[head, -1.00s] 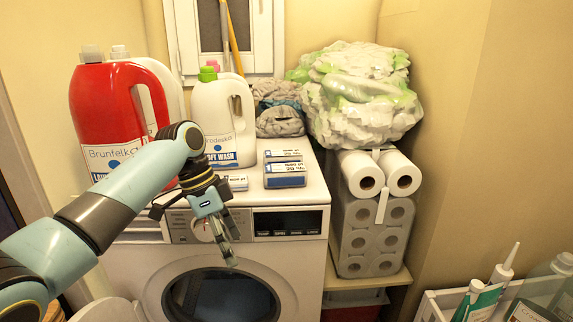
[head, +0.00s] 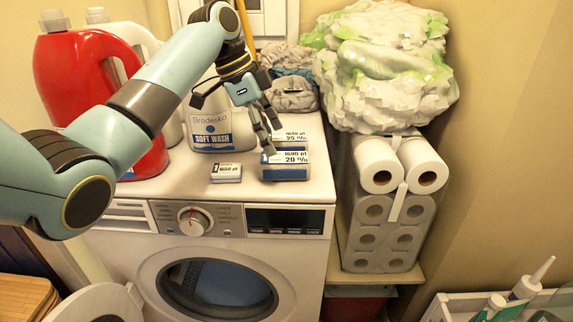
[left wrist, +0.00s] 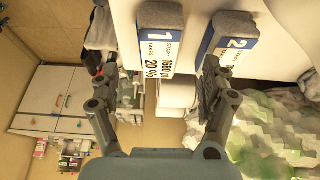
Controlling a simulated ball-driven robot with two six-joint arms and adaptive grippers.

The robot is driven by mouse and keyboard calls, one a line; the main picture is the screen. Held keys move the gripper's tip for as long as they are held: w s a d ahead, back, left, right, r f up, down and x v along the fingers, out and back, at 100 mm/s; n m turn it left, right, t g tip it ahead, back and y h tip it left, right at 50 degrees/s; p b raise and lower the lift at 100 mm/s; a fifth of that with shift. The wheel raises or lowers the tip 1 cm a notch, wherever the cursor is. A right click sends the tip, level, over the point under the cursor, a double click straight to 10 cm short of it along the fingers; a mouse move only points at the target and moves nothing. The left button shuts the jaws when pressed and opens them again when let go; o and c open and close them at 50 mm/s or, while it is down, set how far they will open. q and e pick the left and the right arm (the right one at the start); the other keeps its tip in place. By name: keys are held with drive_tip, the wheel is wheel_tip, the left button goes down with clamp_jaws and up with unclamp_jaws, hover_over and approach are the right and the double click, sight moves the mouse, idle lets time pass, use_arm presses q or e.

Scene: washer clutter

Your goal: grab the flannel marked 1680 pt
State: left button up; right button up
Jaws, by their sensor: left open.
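A blue-and-white block marked 1680 pt, 20 % (head: 285,168) lies on the washer top near its front edge. In the left wrist view it is a grey-ended block labelled 1 (left wrist: 160,48). A similar block marked 25 % (head: 293,138) lies just behind it; the left wrist view shows a block labelled 2 (left wrist: 231,42). A smaller block (head: 226,172), apparently marked 1650 pt, lies to the left. My left gripper (head: 271,138) is open and empty, its fingertips over the 1680 pt blocks. Contact cannot be told. My right gripper is out of view.
A Soft Wash bottle (head: 222,132) stands behind the small block, partly hidden by my arm. A red jug (head: 92,75) is at left. Grey crumpled cloths (head: 291,95) lie behind the blocks. Paper rolls (head: 379,170) and a bulky bag (head: 390,80) stand at right.

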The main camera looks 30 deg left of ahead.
sight(282, 158)
use_arm(q)
drive_tip(key=x, duration=0.7)
drive_tip(key=shift+w+d+f, duration=0.1)
drive_tip(key=shift+d+f, duration=0.05)
drive_tip(key=shift+f, duration=0.05)
drive_tip(key=c, duration=1.3)
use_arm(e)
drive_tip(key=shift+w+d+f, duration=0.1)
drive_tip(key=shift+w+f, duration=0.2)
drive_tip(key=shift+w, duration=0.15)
